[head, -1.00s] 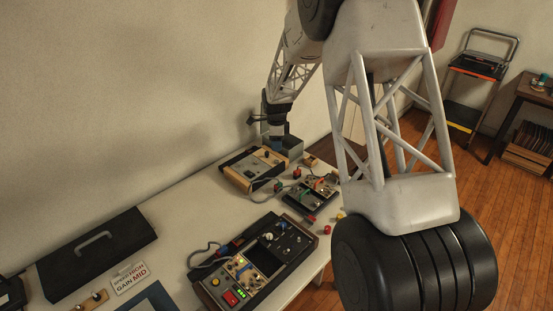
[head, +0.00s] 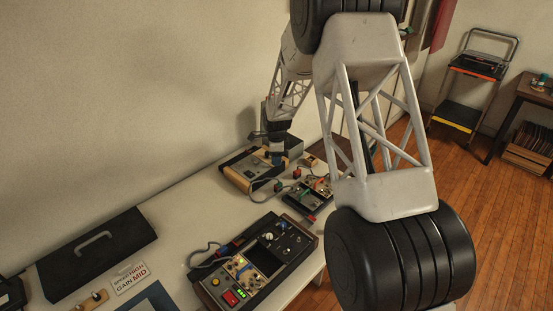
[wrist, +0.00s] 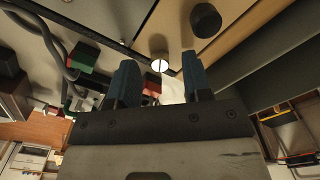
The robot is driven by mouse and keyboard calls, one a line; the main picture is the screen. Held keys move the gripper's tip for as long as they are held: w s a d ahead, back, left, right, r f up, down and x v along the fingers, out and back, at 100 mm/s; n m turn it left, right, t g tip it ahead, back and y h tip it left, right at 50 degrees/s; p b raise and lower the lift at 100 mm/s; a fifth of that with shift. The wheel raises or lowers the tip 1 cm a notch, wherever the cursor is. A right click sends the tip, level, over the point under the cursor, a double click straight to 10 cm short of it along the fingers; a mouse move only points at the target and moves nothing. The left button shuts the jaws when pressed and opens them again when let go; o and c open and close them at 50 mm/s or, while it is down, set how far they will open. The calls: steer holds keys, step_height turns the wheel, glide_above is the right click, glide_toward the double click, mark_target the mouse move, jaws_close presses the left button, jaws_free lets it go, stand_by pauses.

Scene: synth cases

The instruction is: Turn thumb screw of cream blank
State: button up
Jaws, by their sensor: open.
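My gripper (wrist: 160,78) is open, its two blue fingers spread, with nothing between the tips that I can see held. In the head view my gripper (head: 276,156) is low over a wood-sided box (head: 245,177) at the back of the table. A small round screw head with a bright slotted face (wrist: 159,65) shows between and just beyond the fingertips. It looks like the thumb screw; I cannot tell if the fingers touch it.
Red and green plugs (wrist: 82,58) and a grey cable lie left of the fingers. In the head view, a control console (head: 250,262) and a black case (head: 97,250) take up the nearer table.

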steer(key=shift+f, duration=0.3)
jaws_close()
